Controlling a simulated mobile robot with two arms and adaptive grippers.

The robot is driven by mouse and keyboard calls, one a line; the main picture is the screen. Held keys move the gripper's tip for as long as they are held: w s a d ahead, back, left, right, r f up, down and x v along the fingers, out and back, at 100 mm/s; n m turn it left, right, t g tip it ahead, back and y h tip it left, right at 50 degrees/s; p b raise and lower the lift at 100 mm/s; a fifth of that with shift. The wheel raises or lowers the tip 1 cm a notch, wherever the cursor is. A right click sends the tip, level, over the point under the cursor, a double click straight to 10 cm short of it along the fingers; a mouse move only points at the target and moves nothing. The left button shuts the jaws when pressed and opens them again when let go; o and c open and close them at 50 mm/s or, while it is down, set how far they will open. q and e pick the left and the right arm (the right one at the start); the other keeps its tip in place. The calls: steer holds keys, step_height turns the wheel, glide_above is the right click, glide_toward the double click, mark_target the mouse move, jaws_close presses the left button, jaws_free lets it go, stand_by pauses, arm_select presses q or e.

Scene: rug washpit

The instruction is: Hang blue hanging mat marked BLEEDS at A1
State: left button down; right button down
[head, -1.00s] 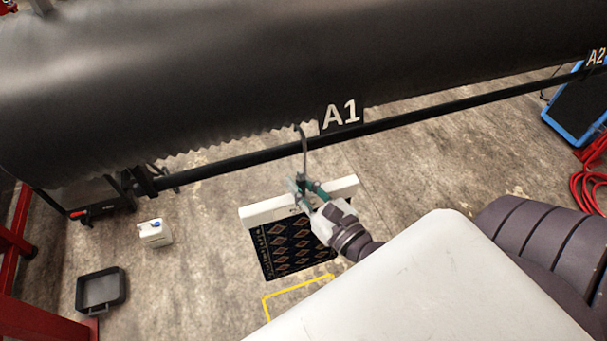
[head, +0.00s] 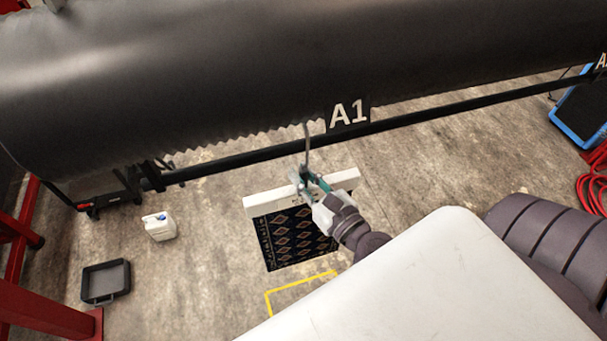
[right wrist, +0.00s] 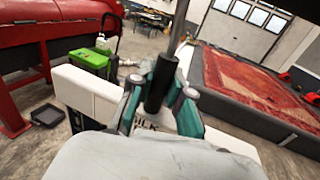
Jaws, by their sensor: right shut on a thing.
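A dark navy mat with tan diamonds (head: 290,240) hangs from a white bar (head: 262,204) with a thin grey hook (head: 307,143). My right gripper (head: 309,184) is shut on the hanger's stem above the bar. The hook's top overlaps the black rail (head: 230,162) just left of the A1 sign (head: 348,113). I cannot tell whether it rests on the rail. In the right wrist view my fingers (right wrist: 160,88) close around a dark grip above the white bar (right wrist: 88,92). Lettering there is partly hidden; "ILK" seems readable. My left gripper is not in view.
A large black roll or sheet (head: 220,70) fills the space above the rail. A white jug (head: 160,227) and dark tray (head: 106,281) are on the floor at left. Red frame parts stand at far left. A blue-edged panel (head: 580,112) and red hose (head: 594,183) are at right.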

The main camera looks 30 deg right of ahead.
steer(key=shift+f+b, duration=1.55)
steer(key=shift+f, duration=0.3)
